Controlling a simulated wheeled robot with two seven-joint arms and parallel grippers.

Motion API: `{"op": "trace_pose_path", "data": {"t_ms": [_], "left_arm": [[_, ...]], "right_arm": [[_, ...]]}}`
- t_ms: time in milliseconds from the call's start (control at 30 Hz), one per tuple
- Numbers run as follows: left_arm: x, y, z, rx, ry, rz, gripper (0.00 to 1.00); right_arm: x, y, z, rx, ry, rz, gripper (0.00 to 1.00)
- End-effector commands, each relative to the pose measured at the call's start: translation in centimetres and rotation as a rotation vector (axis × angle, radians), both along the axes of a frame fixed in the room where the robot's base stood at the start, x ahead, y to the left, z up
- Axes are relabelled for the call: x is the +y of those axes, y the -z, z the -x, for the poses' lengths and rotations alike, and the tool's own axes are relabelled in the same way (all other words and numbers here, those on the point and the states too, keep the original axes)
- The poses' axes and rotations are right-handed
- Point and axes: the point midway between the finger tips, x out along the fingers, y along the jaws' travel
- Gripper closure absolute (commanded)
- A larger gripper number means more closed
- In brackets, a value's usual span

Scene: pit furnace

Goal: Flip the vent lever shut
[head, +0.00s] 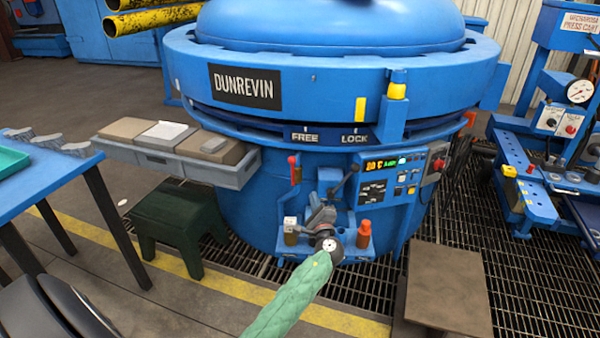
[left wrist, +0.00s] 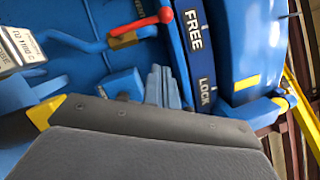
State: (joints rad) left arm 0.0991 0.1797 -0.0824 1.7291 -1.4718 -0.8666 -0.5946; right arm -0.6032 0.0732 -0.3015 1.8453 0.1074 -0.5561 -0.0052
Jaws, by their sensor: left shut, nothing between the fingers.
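A red-knobbed lever (head: 294,168), which looks like the vent lever, stands upright on the blue furnace front, left of the control panel. My left gripper (head: 322,212) is in front of the furnace, below and right of that lever in the head view. Its fingers (left wrist: 160,86) are shut and empty, apart from the knob. The gripper and wrist hide part of the fittings behind. My right gripper is not in view.
A control panel (head: 391,186) and a dark-knobbed handle (head: 354,169) are right of the lever. The FREE/LOCK ring (head: 330,138) runs above. An orange-topped fitting (head: 364,230) stands by my wrist. A green stool (head: 180,220) and brown platform (head: 447,288) flank the front.

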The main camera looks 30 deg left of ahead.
Motion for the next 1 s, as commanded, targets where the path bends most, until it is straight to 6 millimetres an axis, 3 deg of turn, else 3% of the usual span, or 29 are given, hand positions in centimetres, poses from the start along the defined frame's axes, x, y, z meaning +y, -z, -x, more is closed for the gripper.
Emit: {"op": "trace_pose_path", "data": {"t_ms": [267,733,1000], "left_arm": [[1.4,-0.5,-1.3,0.000,-0.001,0.001,1.00],[7.0,-2.4,-7.0,-0.001,-0.002,0.001,1.00],[9.8,-3.8,-6.9,-0.001,-0.001,0.002,1.00]], "right_arm": [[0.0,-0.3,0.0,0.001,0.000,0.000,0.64],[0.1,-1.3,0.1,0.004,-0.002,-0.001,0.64],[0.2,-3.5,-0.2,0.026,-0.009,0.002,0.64]]}}
